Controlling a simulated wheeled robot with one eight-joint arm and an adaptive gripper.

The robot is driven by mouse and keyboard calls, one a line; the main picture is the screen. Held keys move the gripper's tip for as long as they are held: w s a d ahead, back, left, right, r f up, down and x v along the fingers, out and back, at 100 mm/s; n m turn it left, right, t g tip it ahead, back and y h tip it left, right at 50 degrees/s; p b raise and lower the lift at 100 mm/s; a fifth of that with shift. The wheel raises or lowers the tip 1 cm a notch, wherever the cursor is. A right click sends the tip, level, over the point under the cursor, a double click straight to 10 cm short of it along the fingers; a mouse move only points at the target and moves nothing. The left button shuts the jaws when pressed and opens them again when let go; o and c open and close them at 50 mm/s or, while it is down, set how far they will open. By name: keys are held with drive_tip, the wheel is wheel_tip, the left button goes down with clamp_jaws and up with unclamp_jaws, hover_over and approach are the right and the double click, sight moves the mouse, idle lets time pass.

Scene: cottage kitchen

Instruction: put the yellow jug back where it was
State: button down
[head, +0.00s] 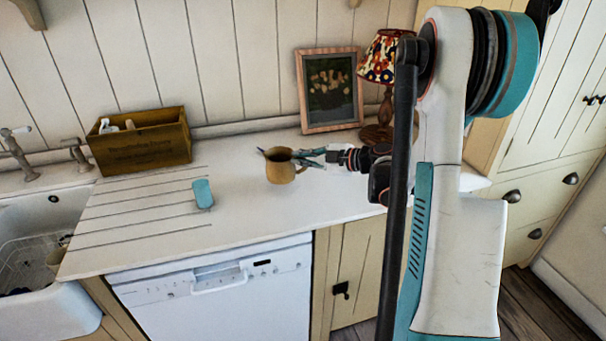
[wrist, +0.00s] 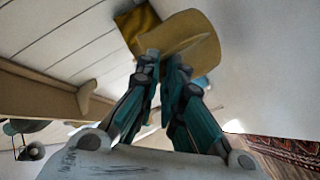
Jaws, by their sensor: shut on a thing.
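The yellow jug (head: 281,168) is at the middle of the white counter in the head view. Its base is at or just above the counter; I cannot tell if it touches. My gripper (head: 303,156) reaches in from the right and is shut on the jug at its upper right side. In the wrist view the jug (wrist: 185,38) is beyond the fingertips of my gripper (wrist: 163,62). The fingers hide part of it, and the exact grip point is unclear.
A light blue cup (head: 203,194) stands left of the jug. A wooden box (head: 140,146) is at the back left, beside the sink (head: 40,235). A picture frame (head: 330,92) and a patterned lamp (head: 382,58) stand at the back right.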

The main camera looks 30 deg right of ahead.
sight(294, 169)
drive_tip(key=shift+f+b, duration=0.7)
drive_tip(key=shift+f, duration=1.4)
drive_tip(key=shift+f, duration=0.2)
drive_tip(key=c, duration=1.7)
unclamp_jaws()
drive_tip(key=shift+r, duration=0.15)
drive_tip(key=shift+s+d+r, duration=0.1)
drive_tip(key=shift+s+r, duration=0.05)
drive_tip(key=shift+s, duration=0.05)
drive_tip(key=p+v, duration=0.2)
drive_tip(key=v, duration=0.9)
drive_tip(key=shift+s+d+p, duration=0.15)
drive_tip(key=shift+s+p, duration=0.1)
drive_tip(key=shift+p, duration=0.1)
